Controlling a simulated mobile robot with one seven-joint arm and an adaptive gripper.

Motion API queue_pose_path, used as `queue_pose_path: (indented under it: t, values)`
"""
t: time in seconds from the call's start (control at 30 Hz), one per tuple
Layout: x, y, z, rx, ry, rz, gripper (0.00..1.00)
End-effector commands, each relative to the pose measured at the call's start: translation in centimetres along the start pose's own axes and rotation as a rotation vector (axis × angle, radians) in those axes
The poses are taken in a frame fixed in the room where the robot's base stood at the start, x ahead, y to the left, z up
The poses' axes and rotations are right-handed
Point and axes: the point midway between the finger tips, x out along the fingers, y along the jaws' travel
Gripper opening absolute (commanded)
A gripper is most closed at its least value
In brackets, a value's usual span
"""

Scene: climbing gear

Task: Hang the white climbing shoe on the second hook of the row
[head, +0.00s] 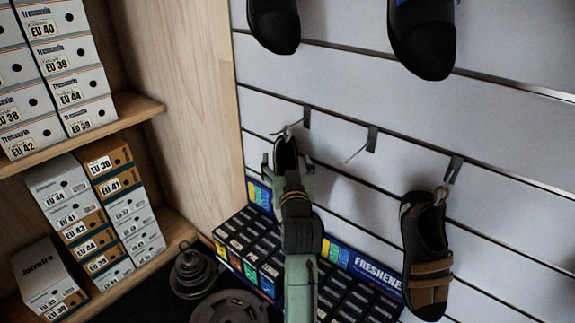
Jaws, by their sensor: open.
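A row of metal hooks runs along the white slatted wall. The left hook (305,118) has a loop on it, and a shoe (286,150) hangs there, mostly hidden behind my gripper. Only its dark opening and pale rim show, so I cannot tell whether it is the white climbing shoe. The second hook (358,149) is bare. My gripper (287,163) is open, with its fingers on either side of the hanging shoe in this view. Whether they touch it cannot be told.
A black and brown shoe (427,255) hangs on the third hook (454,169). Two dark shoes (424,40) hang above. A rack of small boxes marked "FRESHENE" (378,272) stands below. Shelves of shoe boxes (70,205) are at left, with dark round weights (193,270) on the floor.

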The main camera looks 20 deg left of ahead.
Motion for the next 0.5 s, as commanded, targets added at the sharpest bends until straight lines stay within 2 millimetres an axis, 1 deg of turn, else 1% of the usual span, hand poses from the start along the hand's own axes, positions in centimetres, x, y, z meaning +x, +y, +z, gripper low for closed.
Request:
queue_pose_path:
  t: [0.07,0.5]
  values:
    - [-0.01,0.0,0.0,0.0,0.0,0.0,0.76]
    - [-0.03,-0.01,0.0,0.0,0.0,0.0,0.47]
